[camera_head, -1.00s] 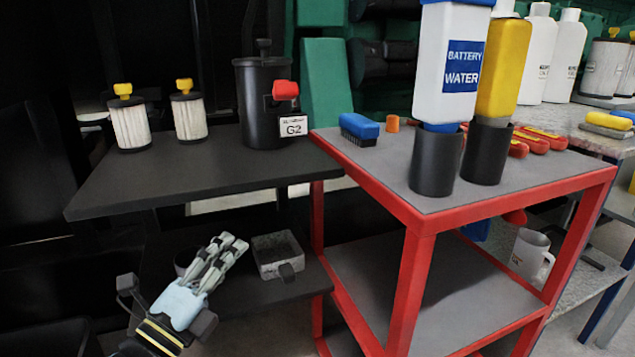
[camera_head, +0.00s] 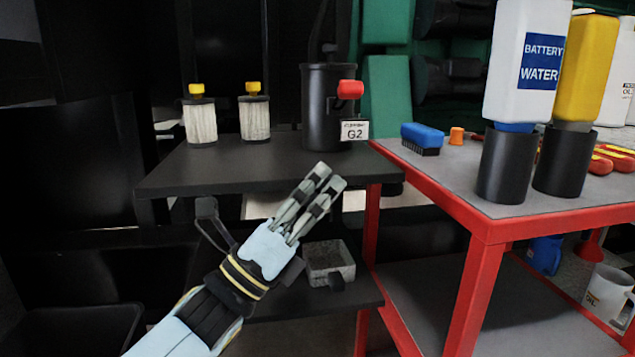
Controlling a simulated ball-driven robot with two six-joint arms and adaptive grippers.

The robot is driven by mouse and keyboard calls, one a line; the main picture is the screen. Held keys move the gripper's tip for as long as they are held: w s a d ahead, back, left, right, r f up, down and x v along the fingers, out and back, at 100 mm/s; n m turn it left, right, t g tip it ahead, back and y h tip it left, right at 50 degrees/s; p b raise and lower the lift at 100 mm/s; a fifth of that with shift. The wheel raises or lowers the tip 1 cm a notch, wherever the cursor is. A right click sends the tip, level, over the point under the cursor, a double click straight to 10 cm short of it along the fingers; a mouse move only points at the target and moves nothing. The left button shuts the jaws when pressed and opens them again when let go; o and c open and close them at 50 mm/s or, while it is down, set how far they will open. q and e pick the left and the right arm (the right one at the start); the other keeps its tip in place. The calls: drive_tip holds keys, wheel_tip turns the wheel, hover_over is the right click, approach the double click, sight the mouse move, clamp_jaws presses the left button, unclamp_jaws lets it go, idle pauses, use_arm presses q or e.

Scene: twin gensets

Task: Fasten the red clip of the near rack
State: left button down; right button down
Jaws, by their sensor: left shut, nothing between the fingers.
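A black canister (camera_head: 318,112) labelled G2 stands at the right end of a black shelf unit's top (camera_head: 230,178). A red part (camera_head: 350,89) sticks out from the canister's upper right side, above the label; I cannot tell whether it is the red clip. No other clip is plain on this unit. My left gripper (camera_head: 331,174) is shut and empty. Its fingers point up and right, and in the picture overlap the unit's front right edge, below the canister and apart from the red part. My right gripper is not in view.
Two white filters with yellow tops (camera_head: 200,120) stand left of the canister. A small grey tray (camera_head: 328,262) sits on the lower shelf. A red-framed cart (camera_head: 480,255) at right holds a blue brush (camera_head: 422,138) and bottles upside down in black cups (camera_head: 507,168).

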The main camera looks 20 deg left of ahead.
use_arm(q)
drive_tip(key=shift+w+d+r+p, duration=0.1)
drive_tip(key=shift+w+d+r, duration=0.15)
drive_tip(key=shift+w+r, duration=0.9)
drive_tip(key=shift+w+d+r+p, duration=0.1)
drive_tip(key=shift+w+d+r, duration=0.15)
drive_tip(key=shift+w+r, duration=0.95)
drive_tip(key=shift+w+d+r+p, duration=0.1)
drive_tip(key=shift+w+d+r, duration=0.15)
drive_tip(key=shift+w+r, duration=0.9)
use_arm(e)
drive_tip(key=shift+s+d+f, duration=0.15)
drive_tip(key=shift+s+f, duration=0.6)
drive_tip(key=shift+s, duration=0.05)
use_arm(q)
drive_tip(key=shift+s+r, duration=0.35)
drive_tip(key=shift+r, duration=0.05)
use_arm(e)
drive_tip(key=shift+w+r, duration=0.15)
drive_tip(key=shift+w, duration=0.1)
